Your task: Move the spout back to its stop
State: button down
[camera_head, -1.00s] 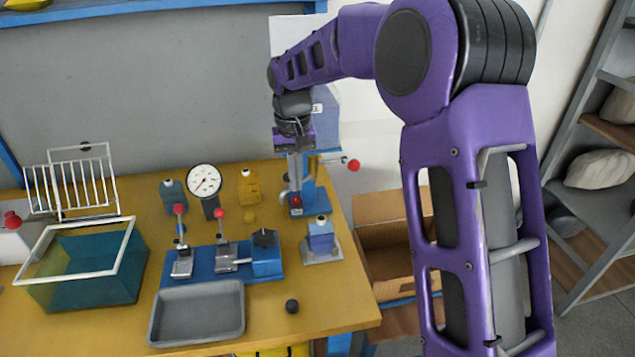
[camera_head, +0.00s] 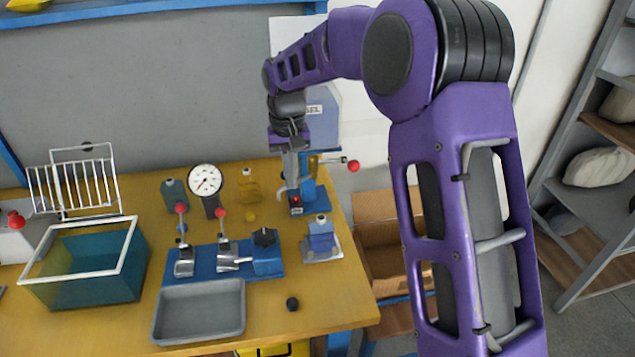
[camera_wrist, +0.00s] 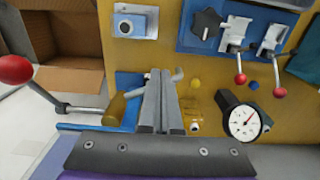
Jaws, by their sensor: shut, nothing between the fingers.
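My gripper (camera_head: 291,184) is shut and empty, pointing down beside the blue press-like stand (camera_head: 309,190) at the table's right end. In the wrist view my gripper (camera_wrist: 160,76) has its two fingers together. A short bent grey tube (camera_wrist: 179,75), which looks like the spout, shows just right of the fingertips. The fingers hide part of it, and I cannot tell whether they touch it. A brass cylinder (camera_wrist: 115,108) lies left of the fingers. The stop cannot be made out.
A red-knobbed lever (camera_head: 352,165) sticks out right of the stand. A dial gauge (camera_head: 205,180), yellow bottle (camera_head: 248,186) and blue clamp fixture (camera_head: 219,262) stand to the left. A small blue block (camera_head: 321,236) stands in front. A grey tray (camera_head: 199,312) lies near the front edge.

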jog(key=shift+w+a+p, duration=0.25)
jog(key=shift+a+p, duration=0.05)
jog(key=shift+p, duration=0.3)
jog(key=shift+w+a, duration=0.1)
dwell(0.5)
jog(key=shift+w+a+p, duration=0.4)
jog(key=shift+w+p, duration=0.2)
jog(key=shift+p, duration=0.05)
jog(key=shift+s, duration=0.2)
jog(key=shift+s+d+b, duration=0.15)
jog(key=shift+s+b, duration=0.2)
jog(key=shift+s, duration=0.15)
notch_tip(320, 180, up, 7)
jog(key=p, duration=0.1)
